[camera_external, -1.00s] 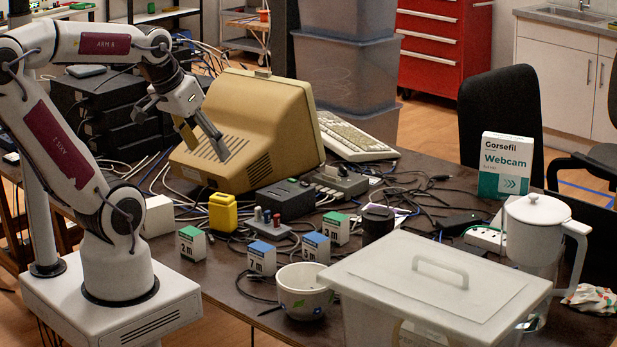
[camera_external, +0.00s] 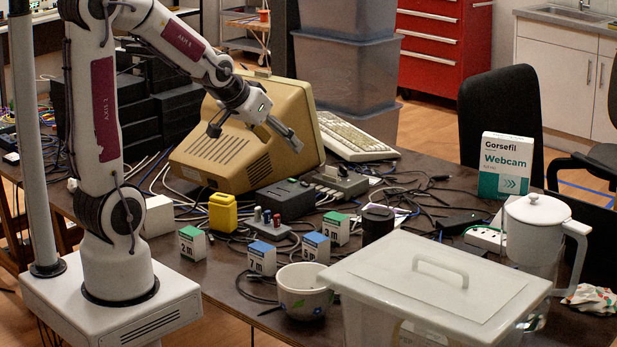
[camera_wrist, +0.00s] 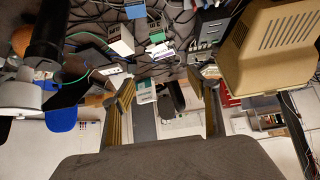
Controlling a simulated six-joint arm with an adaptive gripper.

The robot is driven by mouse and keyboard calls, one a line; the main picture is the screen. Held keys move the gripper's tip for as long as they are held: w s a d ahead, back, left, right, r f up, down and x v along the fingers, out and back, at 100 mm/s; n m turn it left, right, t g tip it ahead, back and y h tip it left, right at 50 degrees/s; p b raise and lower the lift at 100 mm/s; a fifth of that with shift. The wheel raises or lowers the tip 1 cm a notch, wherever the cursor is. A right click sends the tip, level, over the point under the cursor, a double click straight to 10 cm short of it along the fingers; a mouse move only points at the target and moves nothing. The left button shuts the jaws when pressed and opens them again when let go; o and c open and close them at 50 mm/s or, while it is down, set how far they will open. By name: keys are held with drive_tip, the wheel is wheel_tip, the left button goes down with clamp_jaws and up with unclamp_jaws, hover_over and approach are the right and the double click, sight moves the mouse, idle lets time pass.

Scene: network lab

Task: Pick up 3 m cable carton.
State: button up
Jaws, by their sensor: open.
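Several small cable cartons stand on the dark table in the external view. A green-topped carton (camera_external: 192,244) at left reads 2 m. A blue-topped carton (camera_external: 262,258) appears to read 7 m. Another blue-topped carton (camera_external: 316,247) and a green-topped carton (camera_external: 336,228) stand further right; their numbers are too small to read surely, so I cannot tell which is the 3 m one. My gripper (camera_external: 255,138) is open and empty, in front of the beige monitor, above and behind the cartons. Its spread fingers also show in the wrist view (camera_wrist: 162,88), with nothing between them.
The beige monitor (camera_external: 225,150) stands close to my gripper. A yellow box (camera_external: 222,212), black devices (camera_external: 288,200) and loose cables crowd the table. A bowl (camera_external: 303,292), a dark cylinder (camera_external: 378,224) and a lidded clear bin (camera_external: 440,280) are near the cartons.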

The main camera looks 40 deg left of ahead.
drive_tip(key=w+f+t, duration=0.2)
drive_tip(key=w+f, duration=0.5)
drive_tip(key=w, duration=0.4)
drive_tip(key=t, duration=0.2)
hover_over(336, 229)
drive_tip(key=s+a, duration=0.1)
drive_tip(key=a, duration=0.1)
wheel_tip(336, 229, down, 10)
drive_tip(key=shift+w+d+f, duration=0.1)
drive_tip(key=shift+d+f, duration=0.1)
drive_tip(key=shift+f, duration=0.65)
drive_tip(key=shift+f, duration=0.15)
drive_tip(key=shift+f, duration=1.75)
